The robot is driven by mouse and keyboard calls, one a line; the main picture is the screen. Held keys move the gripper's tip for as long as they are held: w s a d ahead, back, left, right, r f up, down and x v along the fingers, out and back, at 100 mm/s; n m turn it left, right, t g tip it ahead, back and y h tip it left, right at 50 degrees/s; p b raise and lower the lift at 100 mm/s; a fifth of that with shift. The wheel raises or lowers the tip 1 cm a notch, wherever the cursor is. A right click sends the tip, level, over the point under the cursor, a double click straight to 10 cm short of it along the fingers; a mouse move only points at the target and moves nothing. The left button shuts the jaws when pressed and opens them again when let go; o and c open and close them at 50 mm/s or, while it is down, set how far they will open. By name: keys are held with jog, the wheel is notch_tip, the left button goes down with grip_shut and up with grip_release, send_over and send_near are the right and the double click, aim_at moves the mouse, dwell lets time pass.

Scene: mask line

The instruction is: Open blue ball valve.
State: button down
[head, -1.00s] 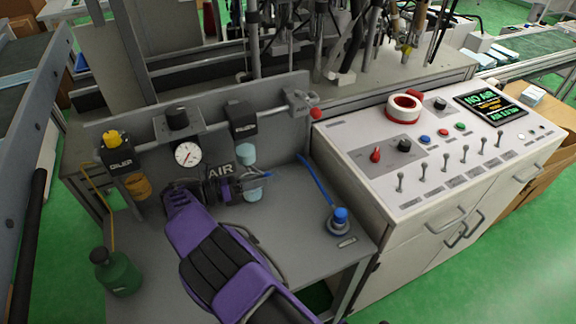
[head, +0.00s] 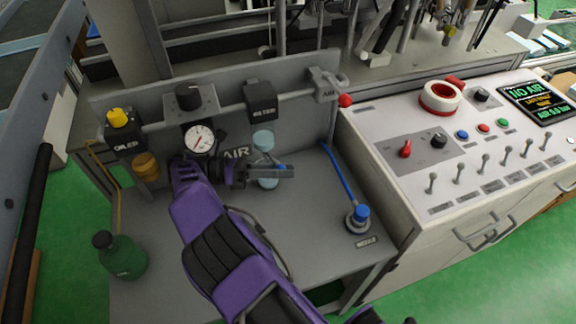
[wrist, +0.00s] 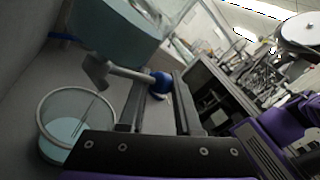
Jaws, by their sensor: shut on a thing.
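The blue ball valve is a small blue ball knob (wrist: 160,83) on a thin grey stem below the clear bowl of the water filter (wrist: 118,32). In the wrist view the ball sits between the fingers of my gripper (wrist: 158,92), which are shut on it. In the head view my gripper (head: 283,172) reaches in front of the pale blue filter bowl (head: 263,141), and only a speck of the blue knob shows by the fingertips. A round cup (wrist: 75,128) with pale blue liquid stands below the valve.
The pressure gauge (head: 199,139) and the oiler (head: 119,119) are left of the filter. A blue button-topped fitting (head: 360,215) stands on the bench to the right. The panel screen (head: 535,103) reads NO AIR. A green bottle (head: 118,255) stands left.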

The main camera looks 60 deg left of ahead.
jog(key=shift+a+r, duration=0.2)
jog(key=shift+r, duration=0.25)
jog(key=c, duration=0.7)
grip_release()
jog(key=shift+o, duration=0.3)
jog(key=shift+f, duration=0.15)
jog(key=shift+w+d+f, duration=0.1)
jog(key=shift+w, duration=0.05)
